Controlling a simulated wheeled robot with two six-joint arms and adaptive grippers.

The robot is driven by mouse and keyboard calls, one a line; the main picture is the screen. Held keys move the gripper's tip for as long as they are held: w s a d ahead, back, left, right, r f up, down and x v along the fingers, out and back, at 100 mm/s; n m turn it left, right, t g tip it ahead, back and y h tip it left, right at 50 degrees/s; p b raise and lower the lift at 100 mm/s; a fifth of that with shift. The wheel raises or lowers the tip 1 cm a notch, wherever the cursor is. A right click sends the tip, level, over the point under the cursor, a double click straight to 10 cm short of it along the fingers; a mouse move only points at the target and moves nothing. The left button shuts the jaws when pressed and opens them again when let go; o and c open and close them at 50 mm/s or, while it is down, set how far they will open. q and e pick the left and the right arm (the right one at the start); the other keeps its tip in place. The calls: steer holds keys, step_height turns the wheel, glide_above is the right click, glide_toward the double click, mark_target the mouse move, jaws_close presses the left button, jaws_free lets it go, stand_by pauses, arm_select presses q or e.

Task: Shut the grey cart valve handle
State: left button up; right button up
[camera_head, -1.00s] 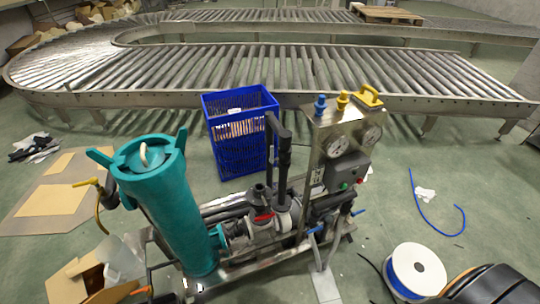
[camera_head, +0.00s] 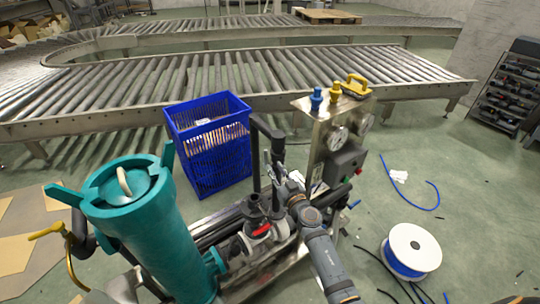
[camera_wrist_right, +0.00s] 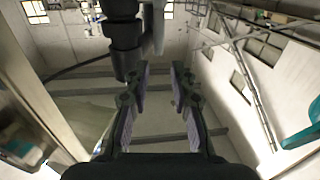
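The cart (camera_head: 285,262) carries a teal filter housing (camera_head: 150,230), dark pipes (camera_head: 256,165) and a steel control panel (camera_head: 322,128). A red valve handle (camera_head: 262,231) sits low among the pipes. I cannot clearly pick out a grey valve handle; my right arm covers part of the pipework. My right gripper (camera_head: 274,172) is raised beside the dark upright pipe. In the right wrist view its two fingers (camera_wrist_right: 157,88) are apart with nothing between them, and a black pipe (camera_wrist_right: 122,45) stands just beyond the left finger. My left gripper is out of view.
A blue crate (camera_head: 210,150) stands behind the cart. A roller conveyor (camera_head: 300,75) runs across the back. A white spool (camera_head: 412,252) and a blue hose (camera_head: 410,200) lie on the floor at right. A yellow-handled valve (camera_head: 47,231) is at far left.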

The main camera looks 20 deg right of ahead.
mark_target(266, 154)
steer(key=w+b, duration=0.1)
steer(key=w, duration=0.2)
steer(key=w+b, duration=0.1)
steer(key=w, duration=0.2)
steer(key=w+a+b, duration=0.1)
steer(key=w+b, duration=0.1)
steer(key=w, duration=0.1)
steer(key=shift+w+a+f, duration=0.1)
steer(key=shift+w+f, duration=0.1)
steer(key=shift+w, duration=0.1)
steer(key=shift+w+r, duration=0.1)
steer(key=shift+w, duration=0.15)
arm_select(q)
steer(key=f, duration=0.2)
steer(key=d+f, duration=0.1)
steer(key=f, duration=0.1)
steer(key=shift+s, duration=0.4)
arm_select(e)
steer(key=shift+w, duration=0.1)
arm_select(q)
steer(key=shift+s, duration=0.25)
arm_select(e)
jaws_close()
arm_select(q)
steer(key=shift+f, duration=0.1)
